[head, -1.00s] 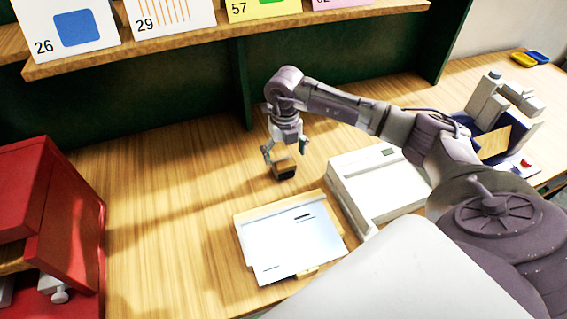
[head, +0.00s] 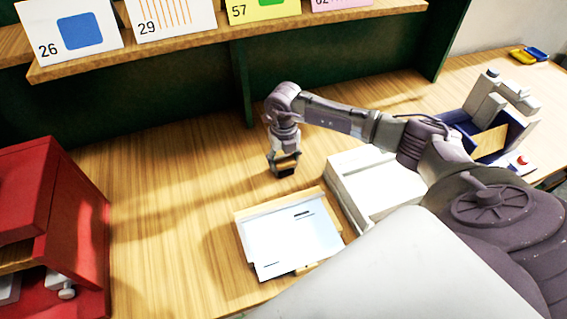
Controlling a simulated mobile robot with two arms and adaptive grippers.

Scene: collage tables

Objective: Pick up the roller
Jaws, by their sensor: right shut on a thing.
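The roller (head: 286,168) is a small block-like thing with a tan wooden top and a dark lower part. It stands on the wooden table behind the white sheet. My right gripper (head: 284,158) points down over it and is shut on its upper part, with a finger on each side. The roller looks to be at table level; I cannot tell whether it is clear of the surface. My left gripper is not in view.
A white sheet on a wooden board (head: 240,217) lies in front of the roller. A white box-like device (head: 350,180) stands to its right. A red cabinet (head: 75,215) is at left. A shelf with cards (head: 200,45) runs above the back. The table left of the roller is clear.

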